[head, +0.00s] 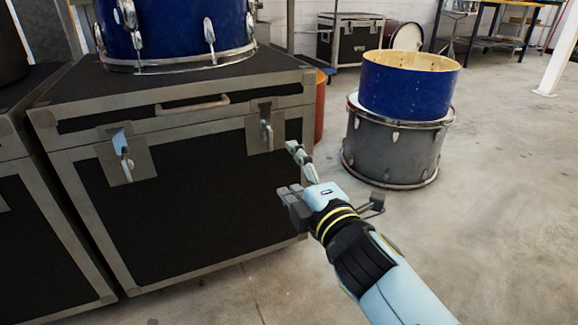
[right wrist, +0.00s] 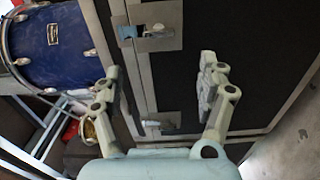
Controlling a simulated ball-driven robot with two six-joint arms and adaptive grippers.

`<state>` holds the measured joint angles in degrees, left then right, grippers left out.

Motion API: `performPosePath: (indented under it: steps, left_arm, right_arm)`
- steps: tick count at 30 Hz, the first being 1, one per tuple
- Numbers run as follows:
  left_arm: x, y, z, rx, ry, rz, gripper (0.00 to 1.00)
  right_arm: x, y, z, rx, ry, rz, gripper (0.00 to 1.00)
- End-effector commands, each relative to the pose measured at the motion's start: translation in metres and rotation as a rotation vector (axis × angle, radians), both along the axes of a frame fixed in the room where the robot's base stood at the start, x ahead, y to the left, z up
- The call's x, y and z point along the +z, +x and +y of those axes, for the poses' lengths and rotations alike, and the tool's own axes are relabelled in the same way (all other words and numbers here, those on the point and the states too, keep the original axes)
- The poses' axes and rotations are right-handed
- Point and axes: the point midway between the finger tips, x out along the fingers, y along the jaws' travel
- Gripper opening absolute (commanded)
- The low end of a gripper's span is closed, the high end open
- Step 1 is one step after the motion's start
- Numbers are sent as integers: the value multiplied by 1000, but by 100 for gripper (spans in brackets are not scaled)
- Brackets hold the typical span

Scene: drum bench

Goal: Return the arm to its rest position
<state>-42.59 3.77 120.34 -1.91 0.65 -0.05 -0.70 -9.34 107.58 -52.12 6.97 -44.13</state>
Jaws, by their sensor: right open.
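My right gripper (head: 287,172) is in front of the right side of a black flight case with grey metal edging (head: 190,205). In the right wrist view its two fingers (right wrist: 165,88) are spread apart with nothing between them, and the case front (right wrist: 240,45) lies beyond. The case has a right latch (head: 266,134) and a left latch (head: 122,150) on its front. My right gripper appears apart from the right latch, just below and to its right. My left gripper is in neither view.
A blue drum (head: 180,35) stands on the case. A blue drum shell (head: 405,85) rests on a grey drum (head: 388,150) to the right. Another black case (head: 350,40) stands behind. The concrete floor (head: 490,230) at the right is clear.

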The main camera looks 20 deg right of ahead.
Motion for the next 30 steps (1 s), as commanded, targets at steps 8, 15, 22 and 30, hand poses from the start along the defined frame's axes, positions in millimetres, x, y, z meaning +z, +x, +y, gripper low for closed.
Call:
performPosePath:
  steps: [8, 15, 22, 30]
  left_arm:
    - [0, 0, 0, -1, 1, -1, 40]
    - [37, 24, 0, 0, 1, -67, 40]
    - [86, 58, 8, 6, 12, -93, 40]
    - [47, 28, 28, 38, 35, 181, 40]
  right_arm:
    - [0, 0, 0, 0, 0, 0, 75]
    - [36, -1, -1, 3, -6, -20, 75]
    - [57, -28, -7, 23, 32, 118, 75]
    - [-39, -149, -44, -134, 366, 588, 75]
